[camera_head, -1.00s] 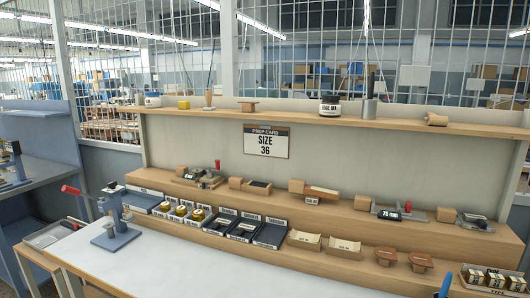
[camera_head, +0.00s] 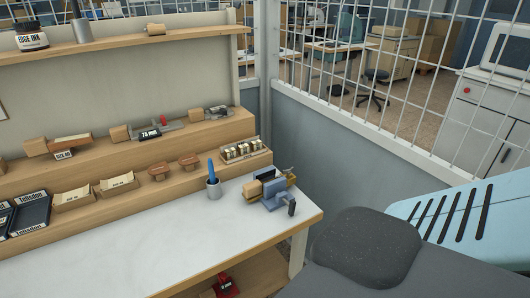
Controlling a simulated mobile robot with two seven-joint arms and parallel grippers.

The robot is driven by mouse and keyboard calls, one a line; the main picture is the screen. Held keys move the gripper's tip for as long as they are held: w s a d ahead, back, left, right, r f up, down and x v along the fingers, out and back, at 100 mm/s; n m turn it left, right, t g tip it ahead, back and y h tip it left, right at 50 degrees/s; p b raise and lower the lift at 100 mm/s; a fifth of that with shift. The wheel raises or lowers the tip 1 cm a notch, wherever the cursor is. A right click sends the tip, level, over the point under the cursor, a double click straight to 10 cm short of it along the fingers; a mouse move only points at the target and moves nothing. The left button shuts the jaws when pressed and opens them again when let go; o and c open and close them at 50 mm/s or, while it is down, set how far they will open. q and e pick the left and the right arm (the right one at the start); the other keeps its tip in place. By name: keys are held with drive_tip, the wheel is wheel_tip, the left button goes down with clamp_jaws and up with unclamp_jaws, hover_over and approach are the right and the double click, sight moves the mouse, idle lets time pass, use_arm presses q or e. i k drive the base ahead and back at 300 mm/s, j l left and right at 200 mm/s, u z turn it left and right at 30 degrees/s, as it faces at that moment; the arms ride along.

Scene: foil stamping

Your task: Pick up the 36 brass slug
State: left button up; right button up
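A small wooden tray of brass slugs (camera_head: 243,150) stands at the right end of the bench's lower step, near the table's back right corner. Several brass blocks with pale labels sit in it in a row. The labels are too small to read, so I cannot tell which slug is the 36. Neither of my grippers shows in the head view.
A grey cup with a blue tool (camera_head: 213,186) and a blue-grey clamp-like device (camera_head: 273,190) stand on the white tabletop (camera_head: 140,240) just in front of the tray. The tabletop's left and middle are clear. A wire mesh partition (camera_head: 400,80) stands right of the bench.

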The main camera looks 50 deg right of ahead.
sight(257, 145)
drive_tip(key=z, duration=1.3)
